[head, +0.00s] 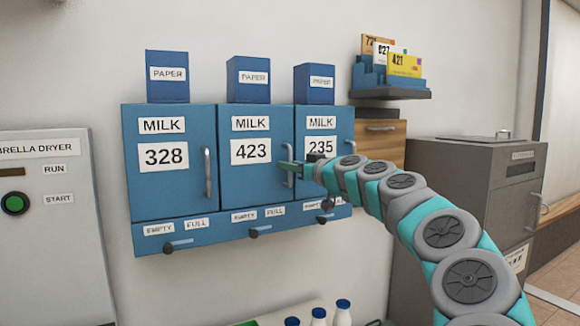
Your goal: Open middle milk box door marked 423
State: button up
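The middle blue milk box door marked 423 (258,184) is between the doors marked 328 (165,188) and 235 (322,128). All three doors look closed. Door 423 has a vertical grey bar handle (289,179) on its right side.
Empty/full levers (254,234) stick out below the doors. Blue paper boxes (248,80) stand on top. A shelf with cards (390,93) and a grey cabinet (455,185) are at right, an umbrella dryer (50,235) at left. White bottles with blue caps (342,314) stand below.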

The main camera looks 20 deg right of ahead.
grip_shut()
dwell(1.0)
